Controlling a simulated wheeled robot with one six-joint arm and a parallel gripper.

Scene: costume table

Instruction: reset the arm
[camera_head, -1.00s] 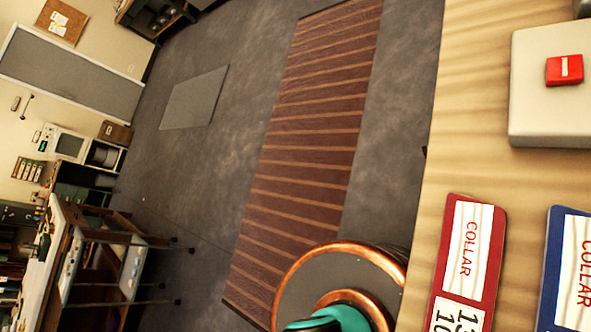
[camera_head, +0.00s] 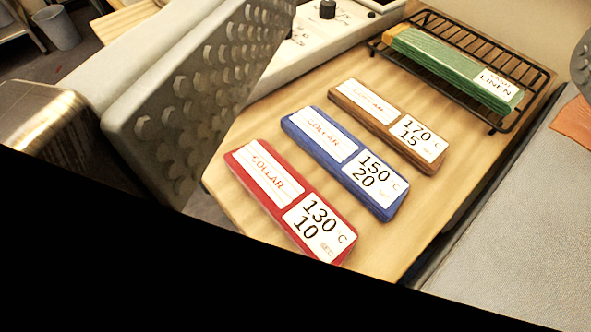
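A large black area with a straight slanted edge covers the bottom of the picture and hides what is there. On the wooden tabletop (camera_head: 385,235) lie a red collar card (camera_head: 250,182), a blue collar card (camera_head: 340,170) and a brown collar card (camera_head: 385,118). They are marked 130 °C 10, 150 °C 20 and 170 °C 15.
A green linen-labelled block (camera_head: 440,65) lies on a black wire rack (camera_head: 505,122) at upper right. A grey plate with holes (camera_head: 200,90) rises at left; part of another holed grey piece (camera_head: 582,65) shows at right. A grey surface (camera_head: 510,210) fills the lower right.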

